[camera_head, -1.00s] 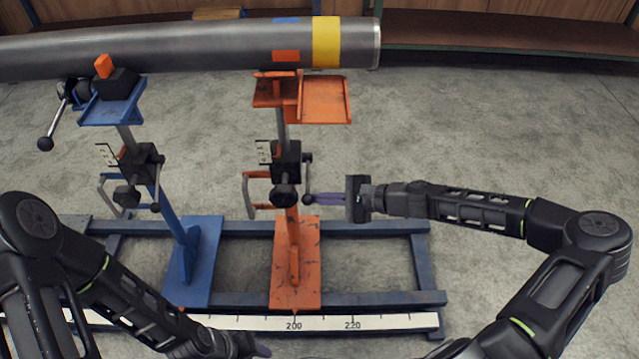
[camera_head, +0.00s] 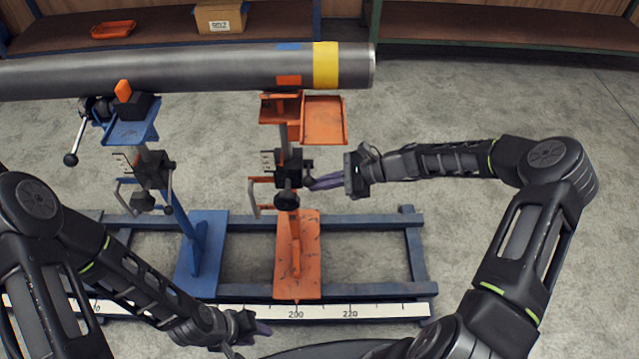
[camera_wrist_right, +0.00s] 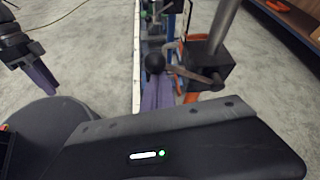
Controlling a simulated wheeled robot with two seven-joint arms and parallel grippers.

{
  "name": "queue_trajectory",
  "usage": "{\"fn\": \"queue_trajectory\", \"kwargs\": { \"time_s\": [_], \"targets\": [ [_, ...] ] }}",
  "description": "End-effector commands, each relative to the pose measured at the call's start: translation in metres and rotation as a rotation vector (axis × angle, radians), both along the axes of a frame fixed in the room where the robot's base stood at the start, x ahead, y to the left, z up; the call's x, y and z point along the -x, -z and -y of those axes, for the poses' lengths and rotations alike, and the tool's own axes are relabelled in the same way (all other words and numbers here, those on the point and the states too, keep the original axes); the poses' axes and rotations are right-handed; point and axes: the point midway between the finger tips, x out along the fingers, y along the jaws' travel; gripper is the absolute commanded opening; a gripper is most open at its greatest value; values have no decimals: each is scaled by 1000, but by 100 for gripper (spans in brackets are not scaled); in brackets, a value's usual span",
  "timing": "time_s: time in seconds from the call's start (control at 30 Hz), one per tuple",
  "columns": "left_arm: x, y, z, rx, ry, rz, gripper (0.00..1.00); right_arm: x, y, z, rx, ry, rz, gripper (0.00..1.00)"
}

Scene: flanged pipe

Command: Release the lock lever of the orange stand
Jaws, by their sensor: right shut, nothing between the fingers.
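The orange stand (camera_head: 297,255) stands upright on the floor frame, with a dark clamp block (camera_head: 289,168) on its post. In the right wrist view its lock lever (camera_wrist_right: 190,73) runs from the block to a black ball knob (camera_wrist_right: 155,62). My right gripper (camera_head: 314,184) is shut and empty, its purple fingers (camera_wrist_right: 158,95) close to the knob. I cannot tell whether they touch it.
A blue stand (camera_head: 205,250) with its own clamp and lever is to the left. A grey pipe (camera_head: 180,72) with a yellow band lies above the stands. A measuring strip (camera_head: 330,312) runs along the frame's front. Floor to the right is clear.

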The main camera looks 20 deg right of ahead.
Motion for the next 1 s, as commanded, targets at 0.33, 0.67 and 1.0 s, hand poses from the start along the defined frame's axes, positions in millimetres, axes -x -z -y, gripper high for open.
{"fn": "queue_trajectory", "kwargs": {
  "time_s": [0.33, 0.67, 1.0],
  "targets": [
    [0, -1, 0, 0, 0, 0, 36, -2, -5, -2, -6, -2, 7, 0],
    [0, 14, 0, 0, 1, 0, 36, -2, 16, -2, -4, -3, 5, 0],
    [0, 27, 0, -1, 1, 1, 36, 9, 19, 35, 3, -1, 3, 0]
  ]
}}
